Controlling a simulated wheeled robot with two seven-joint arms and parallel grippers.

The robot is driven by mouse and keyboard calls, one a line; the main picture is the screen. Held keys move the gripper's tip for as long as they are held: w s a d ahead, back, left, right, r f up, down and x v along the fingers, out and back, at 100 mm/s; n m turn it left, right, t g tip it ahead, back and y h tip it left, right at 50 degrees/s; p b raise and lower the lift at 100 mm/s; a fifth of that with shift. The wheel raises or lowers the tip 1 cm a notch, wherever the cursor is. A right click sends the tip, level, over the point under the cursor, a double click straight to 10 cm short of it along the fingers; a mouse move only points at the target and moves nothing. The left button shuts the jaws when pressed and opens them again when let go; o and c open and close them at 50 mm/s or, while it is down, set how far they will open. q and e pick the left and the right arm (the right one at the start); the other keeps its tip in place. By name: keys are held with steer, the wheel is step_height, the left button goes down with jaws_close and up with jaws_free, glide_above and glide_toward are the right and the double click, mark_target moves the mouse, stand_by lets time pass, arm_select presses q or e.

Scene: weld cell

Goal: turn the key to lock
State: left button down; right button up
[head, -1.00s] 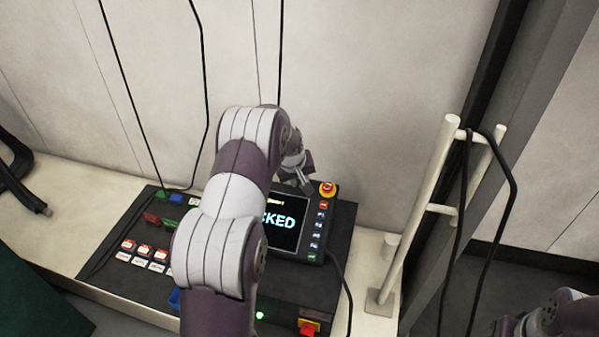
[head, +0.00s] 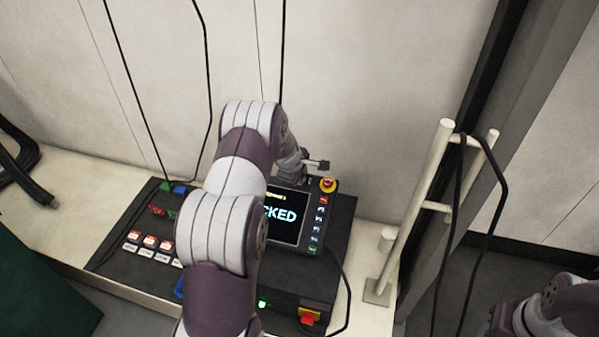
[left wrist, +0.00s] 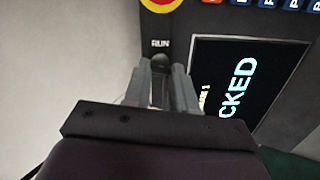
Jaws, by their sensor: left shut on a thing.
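The teach pendant (head: 313,246) lies tilted on the black control console, its screen (head: 289,214) partly hidden by my left arm and showing letters ending "CKED". My left gripper (head: 317,164) is at the pendant's top edge, beside the red emergency stop (head: 328,184). In the left wrist view the two grey fingers (left wrist: 161,78) are shut around the small dark key (left wrist: 160,63), just below the label "RUN" on the pendant (left wrist: 190,22). The fingers hide most of the key, so its exact angle is unclear. My right arm shows at the bottom right; its fingers are not visible.
The console (head: 120,257) carries several coloured buttons and a red-and-yellow switch (head: 309,316) on its front. A cream post rack (head: 421,215) with a black cable stands to the right. A pale wall (head: 350,80) is close behind.

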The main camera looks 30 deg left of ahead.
arm_select(q)
steer(key=shift+n, duration=0.8)
steer(key=c, duration=0.9)
jaws_free()
steer(key=p+v, duration=0.2)
steer(key=v, duration=1)
steer(key=shift+s+r, duration=0.25)
steer(key=shift+s, duration=0.05)
